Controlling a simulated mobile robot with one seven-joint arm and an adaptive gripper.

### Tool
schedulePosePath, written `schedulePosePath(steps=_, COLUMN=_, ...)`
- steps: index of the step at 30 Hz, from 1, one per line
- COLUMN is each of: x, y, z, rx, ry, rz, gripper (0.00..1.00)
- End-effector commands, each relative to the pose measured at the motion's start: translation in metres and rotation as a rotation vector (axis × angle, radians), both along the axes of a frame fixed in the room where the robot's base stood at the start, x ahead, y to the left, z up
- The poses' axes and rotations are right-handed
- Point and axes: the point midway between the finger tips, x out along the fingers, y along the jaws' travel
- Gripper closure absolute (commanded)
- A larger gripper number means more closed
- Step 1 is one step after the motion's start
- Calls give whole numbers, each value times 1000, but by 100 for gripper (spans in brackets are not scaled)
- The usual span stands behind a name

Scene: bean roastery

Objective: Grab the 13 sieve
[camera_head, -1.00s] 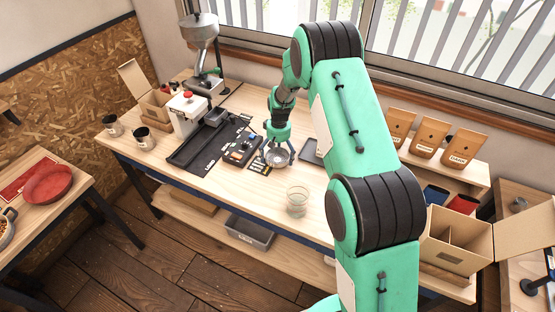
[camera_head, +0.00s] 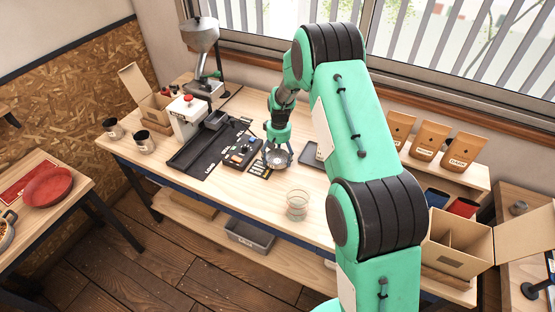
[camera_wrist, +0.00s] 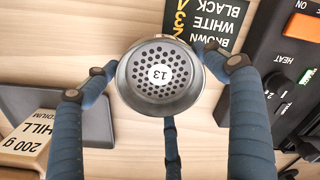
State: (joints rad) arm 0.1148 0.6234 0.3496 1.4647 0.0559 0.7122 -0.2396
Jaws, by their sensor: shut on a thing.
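The 13 sieve (camera_wrist: 160,76) is a round metal cup with a holed floor and a white disc marked 13. In the wrist view it sits between the fingers of my gripper (camera_wrist: 160,82), which press on its rim from both sides. In the head view my gripper (camera_head: 277,158) is over the middle of the workbench, shut on the sieve (camera_head: 276,160). I cannot tell whether the sieve touches the bench or hangs just above it.
A black control box (camera_head: 241,151) with an orange switch stands close to the left of my gripper. A dark label card (camera_head: 259,170) lies beside it. A glass (camera_head: 297,204) stands in front, a grey tray (camera_head: 311,154) to the right. Coffee bags (camera_head: 429,139) stand farther right.

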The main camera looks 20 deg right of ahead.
Motion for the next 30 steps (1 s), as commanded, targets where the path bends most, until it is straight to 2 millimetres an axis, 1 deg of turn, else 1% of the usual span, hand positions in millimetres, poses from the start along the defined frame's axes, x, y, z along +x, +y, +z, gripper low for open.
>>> schedulePosePath(steps=1, x=1, y=0, z=8, rx=-1, ry=-3, rz=0, gripper=43)
schedulePosePath(steps=5, x=1, y=0, z=26, rx=0, ry=-2, rz=0, gripper=43)
schedulePosePath(steps=9, x=1, y=0, z=49, rx=0, ry=-3, rz=0, gripper=43)
schedulePosePath(steps=15, x=0, y=0, z=75, rx=0, ry=-1, rz=0, gripper=44)
schedulePosePath(steps=21, x=0, y=0, z=87, rx=0, ry=-1, rz=0, gripper=44)
schedulePosePath(steps=30, x=0, y=0, z=88, rx=0, ry=0, rz=0, gripper=44)
